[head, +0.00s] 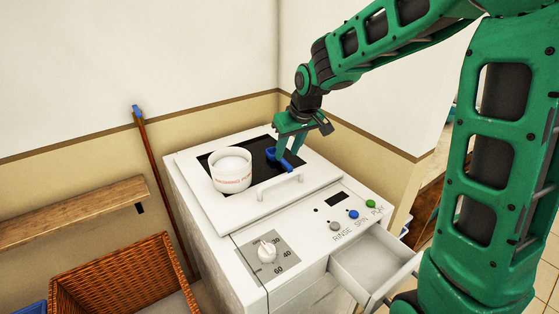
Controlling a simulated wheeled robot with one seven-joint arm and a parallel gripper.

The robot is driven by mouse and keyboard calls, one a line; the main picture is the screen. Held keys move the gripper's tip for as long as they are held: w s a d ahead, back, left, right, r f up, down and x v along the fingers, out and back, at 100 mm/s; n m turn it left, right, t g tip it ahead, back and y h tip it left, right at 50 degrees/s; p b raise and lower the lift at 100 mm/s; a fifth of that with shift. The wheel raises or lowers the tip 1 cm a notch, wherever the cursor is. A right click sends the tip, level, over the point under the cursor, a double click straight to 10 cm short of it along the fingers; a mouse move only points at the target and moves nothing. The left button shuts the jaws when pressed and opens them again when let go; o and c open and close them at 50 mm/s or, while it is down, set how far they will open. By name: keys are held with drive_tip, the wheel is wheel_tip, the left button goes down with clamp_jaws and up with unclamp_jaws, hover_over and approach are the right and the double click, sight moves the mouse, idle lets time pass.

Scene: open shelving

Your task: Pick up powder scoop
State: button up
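The blue powder scoop (286,164) lies on the dark panel (258,149) in the top of a white washing machine, just right of a white tub. My gripper (291,154) points down from above, right at the scoop. Its two green fingers look spread apart, with a gap between them. The fingers hide part of the scoop, and I cannot tell whether they touch it.
The white tub (231,178) of powder stands close left of the scoop. A white handle (279,184) rises in front. A drawer (372,265) is pulled out at the front right. A wicker basket (120,280) and a wooden shelf (75,212) are at left.

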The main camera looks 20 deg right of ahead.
sight(284, 161)
drive_tip(key=x, duration=0.4)
drive_tip(key=shift+f, duration=0.25)
clamp_jaws()
drive_tip(key=shift+r, duration=0.15)
wheel_tip(284, 161, up, 4)
drive_tip(key=shift+r, duration=0.15)
drive_tip(key=a+r, duration=0.2)
drive_tip(key=a, duration=0.1)
drive_tip(key=s+a+r, duration=0.1)
drive_tip(key=a+r, duration=0.1)
drive_tip(key=a, duration=0.2)
drive_tip(key=s+a+r, duration=0.1)
drive_tip(key=a+r, duration=0.1)
drive_tip(key=a, duration=0.2)
drive_tip(key=shift+a+r, duration=0.2)
drive_tip(key=shift+r, duration=0.05)
